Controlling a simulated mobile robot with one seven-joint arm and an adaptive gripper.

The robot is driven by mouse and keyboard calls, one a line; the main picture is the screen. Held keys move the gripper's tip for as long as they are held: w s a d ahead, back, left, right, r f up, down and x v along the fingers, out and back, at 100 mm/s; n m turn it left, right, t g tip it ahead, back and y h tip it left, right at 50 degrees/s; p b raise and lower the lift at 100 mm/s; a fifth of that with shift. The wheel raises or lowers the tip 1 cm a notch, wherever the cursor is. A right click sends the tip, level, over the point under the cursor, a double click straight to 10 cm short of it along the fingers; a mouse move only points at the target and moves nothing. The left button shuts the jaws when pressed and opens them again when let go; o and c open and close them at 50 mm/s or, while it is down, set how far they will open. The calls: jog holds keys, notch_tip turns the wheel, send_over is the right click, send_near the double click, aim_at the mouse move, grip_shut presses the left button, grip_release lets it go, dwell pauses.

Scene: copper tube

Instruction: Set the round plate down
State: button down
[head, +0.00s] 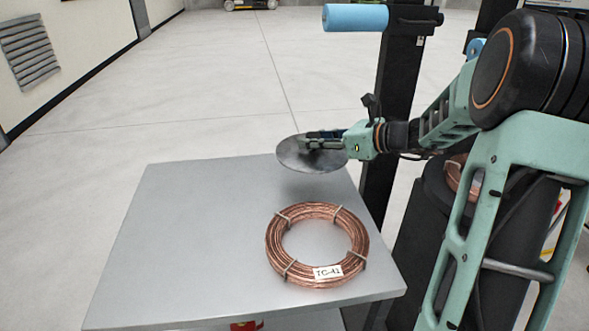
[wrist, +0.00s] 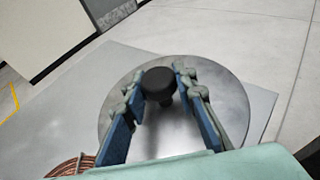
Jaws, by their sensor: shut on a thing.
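The round plate (head: 297,158) is a grey metal disc. In the head view it is held over the back right part of the grey table (head: 185,220), with a faint shadow below it; I cannot tell the exact gap. In the wrist view the plate (wrist: 165,133) has a black knob (wrist: 158,83) at its middle. My gripper (head: 312,142) is above the plate, and its two fingers (wrist: 158,92) are shut on the knob from both sides. The fingers and palm hide part of the plate.
A copper tube coil (head: 317,211) with a white "TC-41" tag lies at the table's front right. It shows at the wrist view's lower left (wrist: 73,166). The table's left half is clear. A black post (head: 389,120) stands beyond its right edge.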

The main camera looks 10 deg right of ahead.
jog(key=w+f, duration=0.1)
jog(key=f, duration=0.1)
jog(key=w+a+f+b, duration=0.1)
jog(key=w, duration=0.1)
jog(key=w+a+f, duration=0.1)
jog(key=f, duration=0.1)
jog(key=shift+w+a+f+b, duration=0.1)
jog(key=shift+w+f+b, duration=0.15)
jog(key=shift+f+b, duration=0.15)
jog(key=shift+w+f+b, duration=0.2)
jog(key=shift+f+b, duration=0.3)
jog(key=shift+f, duration=1.1)
jog(key=shift+f, duration=0.1)
jog(key=c, duration=1.6)
grip_release()
jog(key=shift+f, duration=0.1)
jog(key=shift+r, duration=0.25)
jog(key=p+v, duration=0.2)
jog(key=v, duration=1)
jog(key=shift+s+f+p, duration=0.1)
jog(key=shift+f+p, duration=0.05)
jog(key=shift+p, duration=0.15)
